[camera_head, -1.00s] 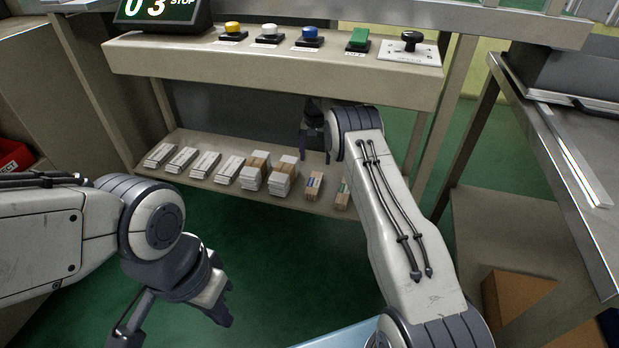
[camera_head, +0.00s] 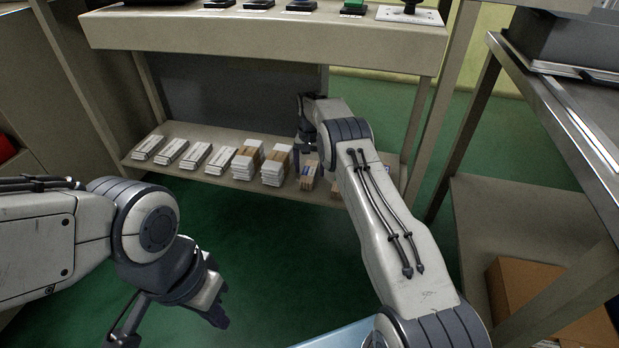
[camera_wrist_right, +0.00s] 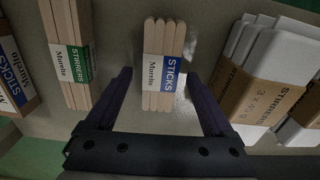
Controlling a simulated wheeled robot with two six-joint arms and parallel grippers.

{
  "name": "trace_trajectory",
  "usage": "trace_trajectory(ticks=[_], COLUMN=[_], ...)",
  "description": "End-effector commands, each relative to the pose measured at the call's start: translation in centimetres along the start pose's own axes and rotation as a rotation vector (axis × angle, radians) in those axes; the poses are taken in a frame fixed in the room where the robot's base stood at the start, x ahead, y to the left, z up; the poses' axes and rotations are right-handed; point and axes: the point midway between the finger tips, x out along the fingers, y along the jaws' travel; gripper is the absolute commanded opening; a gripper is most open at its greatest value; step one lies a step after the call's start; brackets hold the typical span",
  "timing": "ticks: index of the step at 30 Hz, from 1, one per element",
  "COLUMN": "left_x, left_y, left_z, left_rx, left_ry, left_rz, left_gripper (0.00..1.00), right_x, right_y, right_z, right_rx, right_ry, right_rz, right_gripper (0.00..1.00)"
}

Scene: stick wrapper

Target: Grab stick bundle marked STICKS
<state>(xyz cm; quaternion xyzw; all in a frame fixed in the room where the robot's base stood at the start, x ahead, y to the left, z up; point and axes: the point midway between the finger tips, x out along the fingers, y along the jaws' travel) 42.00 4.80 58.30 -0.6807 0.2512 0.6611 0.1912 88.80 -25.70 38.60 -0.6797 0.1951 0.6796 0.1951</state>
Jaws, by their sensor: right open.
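A stick bundle marked STICKS (camera_wrist_right: 163,65), pale sticks with a white and blue band, lies in the middle of the right wrist view. My right gripper (camera_wrist_right: 157,74) is open, with one finger on each side of the bundle's near end and gaps between. Whether the fingers are level with it is unclear. A bundle marked STIRRERS (camera_wrist_right: 72,60), with a green band, lies to its left. Another STICKS bundle (camera_wrist_right: 12,78) is cut off at the left edge. In the head view my right gripper (camera_head: 304,140) is over the shelf, partly hidden by its arm. My left gripper (camera_head: 170,322) hangs open and empty.
The low shelf (camera_head: 225,135) also holds several white packs (camera_head: 185,153) and brown-banded stacks (camera_head: 275,165); one stack (camera_wrist_right: 255,80) stands close right of the gripper. The button console (camera_head: 260,37) overhangs the shelf. A metal table (camera_head: 560,110) stands at the right.

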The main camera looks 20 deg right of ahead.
Motion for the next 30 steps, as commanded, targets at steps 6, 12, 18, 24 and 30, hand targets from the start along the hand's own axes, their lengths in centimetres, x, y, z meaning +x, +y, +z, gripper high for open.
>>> trace_trajectory(ticks=[6,12,18,24,30], left_x=[-0.1,-0.1,-0.3,-1.5,-3.5], left_y=[0.0,0.0,0.0,0.1,0.2], left_z=[0.0,0.0,0.0,-0.1,-0.2], left_rx=[0.000,0.000,0.000,0.000,0.000], left_ry=[0.000,0.000,0.000,0.000,0.000], left_rz=[0.000,0.000,0.000,0.000,0.000], left_gripper=[0.00,0.00,0.00,0.00,0.00], right_x=[-0.1,-0.1,-0.4,-2.8,-7.0], right_y=[0.0,0.0,0.0,0.0,0.0], right_z=[0.0,0.0,0.0,-0.1,-0.1], right_rx=[0.000,0.000,0.000,0.000,0.000], right_ry=[0.000,0.000,0.001,0.002,0.003], right_rz=[0.000,0.000,0.000,-0.001,-0.001], right_gripper=[0.38,0.00,0.00,0.00,0.00])
